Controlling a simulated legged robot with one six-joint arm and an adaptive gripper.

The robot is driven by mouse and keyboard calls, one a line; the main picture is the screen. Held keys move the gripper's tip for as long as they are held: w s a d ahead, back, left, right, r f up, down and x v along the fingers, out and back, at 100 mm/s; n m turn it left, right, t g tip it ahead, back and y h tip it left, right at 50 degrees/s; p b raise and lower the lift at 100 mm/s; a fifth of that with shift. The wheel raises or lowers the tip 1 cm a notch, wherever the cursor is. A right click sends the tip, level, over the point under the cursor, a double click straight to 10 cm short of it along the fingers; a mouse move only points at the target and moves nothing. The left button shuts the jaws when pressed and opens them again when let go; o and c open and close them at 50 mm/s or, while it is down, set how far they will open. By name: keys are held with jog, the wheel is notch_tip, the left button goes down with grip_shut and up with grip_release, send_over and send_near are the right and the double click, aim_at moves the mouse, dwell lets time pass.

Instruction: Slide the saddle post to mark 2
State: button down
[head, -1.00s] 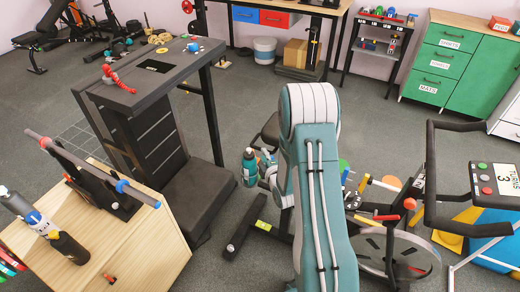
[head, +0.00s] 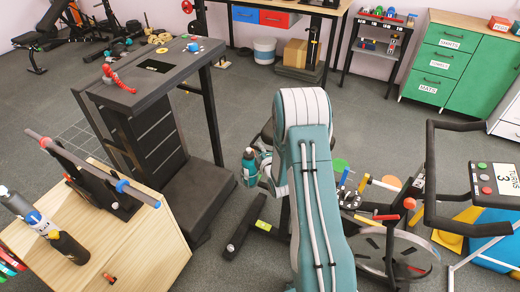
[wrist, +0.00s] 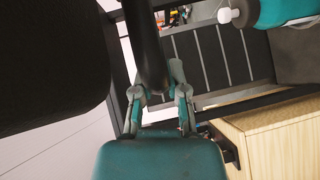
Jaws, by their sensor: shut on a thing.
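The dark saddle post (wrist: 148,45) runs down from the top of the wrist view between the grey fingers of my gripper (wrist: 160,80). My gripper is shut on the post. The large black saddle (wrist: 50,60) fills the upper left of the wrist view. In the head view my teal and white arm covers most of the bike's rear, with only a dark edge of the saddle (head: 266,132) showing beside it. I cannot make out mark 2 or any other post marks.
The bike's flywheel (head: 400,250) and black handlebar (head: 432,180) are at right. A wooden box (head: 150,240) and a black treadmill-like machine (head: 150,140) are at left.

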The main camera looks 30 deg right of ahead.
notch_tip(320, 180, down, 4)
jog(key=shift+r, duration=0.2)
jog(key=c, duration=0.9)
grip_release()
jog(key=s, duration=0.4)
jog(key=s+a+r, duration=0.1)
jog(key=s, duration=0.6)
jog(key=shift+s+a+r, duration=0.2)
jog(key=shift+s+r, duration=0.15)
jog(key=shift+s, duration=0.05)
jog(key=shift+w+r, duration=0.1)
